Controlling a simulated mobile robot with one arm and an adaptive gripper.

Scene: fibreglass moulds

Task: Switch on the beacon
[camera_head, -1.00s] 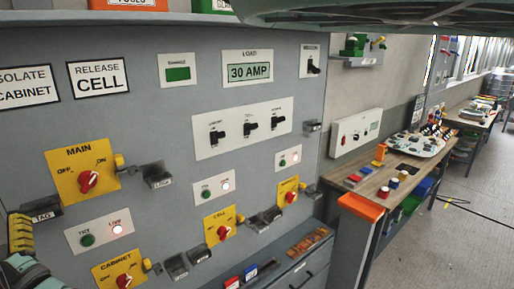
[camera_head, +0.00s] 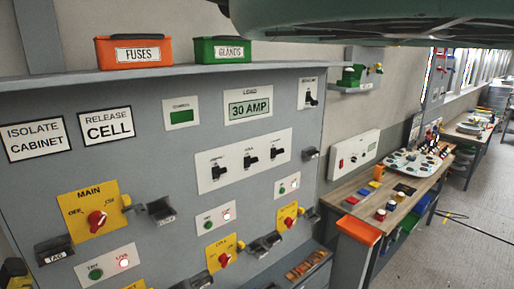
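A small white plate with a black toggle switch (camera_head: 311,94) sits at the upper right of the grey panel (camera_head: 150,150). Its label is too small to read surely, and I cannot tell the lever's position. No lit beacon lamp can be made out. Three similar black switches are on a wide white plate (camera_head: 240,160) below and left of it. A large teal part of my arm crosses the top right. My gripper is not seen in the head view.
An orange FUSES box (camera_head: 134,58) and a green GLANDS box (camera_head: 222,58) stand on the panel's top shelf. Red rotary knobs, including MAIN (camera_head: 97,220), and lockout boxes stick out below. A cluttered bench (camera_head: 345,190) stands to the right; open floor lies beyond it.

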